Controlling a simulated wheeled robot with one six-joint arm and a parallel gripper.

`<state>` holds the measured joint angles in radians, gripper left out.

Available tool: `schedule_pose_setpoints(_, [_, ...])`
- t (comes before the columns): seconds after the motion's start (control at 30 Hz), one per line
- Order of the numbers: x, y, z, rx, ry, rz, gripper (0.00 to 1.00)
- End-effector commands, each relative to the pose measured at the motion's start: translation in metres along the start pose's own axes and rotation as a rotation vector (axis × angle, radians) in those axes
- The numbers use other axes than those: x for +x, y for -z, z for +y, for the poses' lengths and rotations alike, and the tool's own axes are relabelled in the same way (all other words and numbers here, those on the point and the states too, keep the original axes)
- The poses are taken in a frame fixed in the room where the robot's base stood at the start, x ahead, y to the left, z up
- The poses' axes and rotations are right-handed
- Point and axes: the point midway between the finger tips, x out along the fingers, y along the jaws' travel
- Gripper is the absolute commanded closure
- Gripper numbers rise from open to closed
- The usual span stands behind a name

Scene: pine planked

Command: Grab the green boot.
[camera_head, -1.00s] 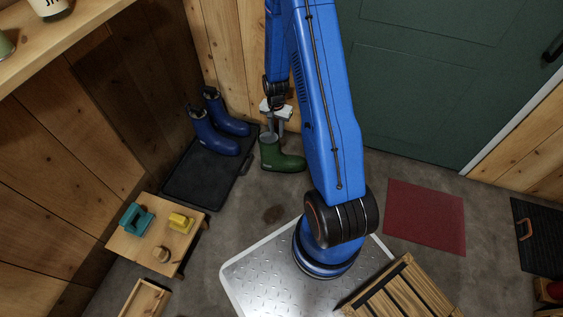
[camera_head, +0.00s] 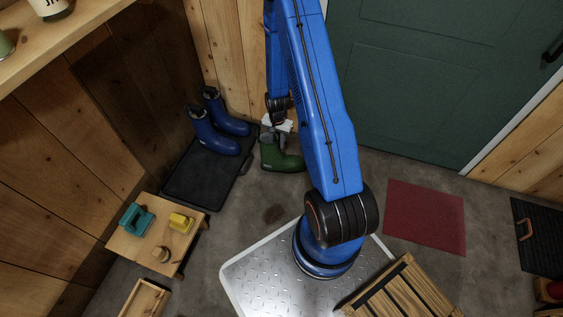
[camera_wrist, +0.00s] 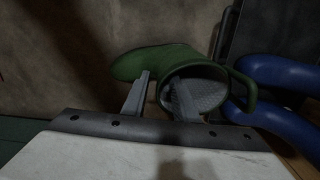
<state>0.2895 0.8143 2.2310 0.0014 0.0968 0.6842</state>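The green boot (camera_head: 284,160) stands upright on the floor beside the black boot tray, its toe to the right. My gripper (camera_head: 274,138) is right above and at its top opening. In the wrist view, the boot (camera_wrist: 158,60) shows its round opening and a side loop. My gripper (camera_wrist: 163,82) has its two fingers apart. One finger lies outside the boot's rim, and the other reaches over or into the opening, with the near rim between them. Whether either finger touches the boot cannot be told.
Blue boots (camera_head: 215,134) stand on the black tray (camera_head: 181,184), left of the green boot. A wooden wall is close behind. A red mat (camera_head: 425,217) lies to the right. A wooden crate (camera_head: 400,290) is at the front.

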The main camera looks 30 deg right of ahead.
Motion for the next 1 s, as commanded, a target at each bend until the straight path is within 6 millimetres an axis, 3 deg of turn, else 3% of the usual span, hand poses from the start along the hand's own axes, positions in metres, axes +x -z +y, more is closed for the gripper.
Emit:
schedule_pose_setpoints(0.17, [0.0001, 0.0002, -0.0002, 0.0, 0.0, 0.0, 0.74])
schedule_pose_setpoints(0.3, [0.0, 0.0002, -0.0002, 0.0, 0.0, 0.0, 1.0])
schedule_pose_setpoints(1.0, [-0.0003, 0.0002, -0.0002, 0.0, 0.0, 0.001, 1.0])
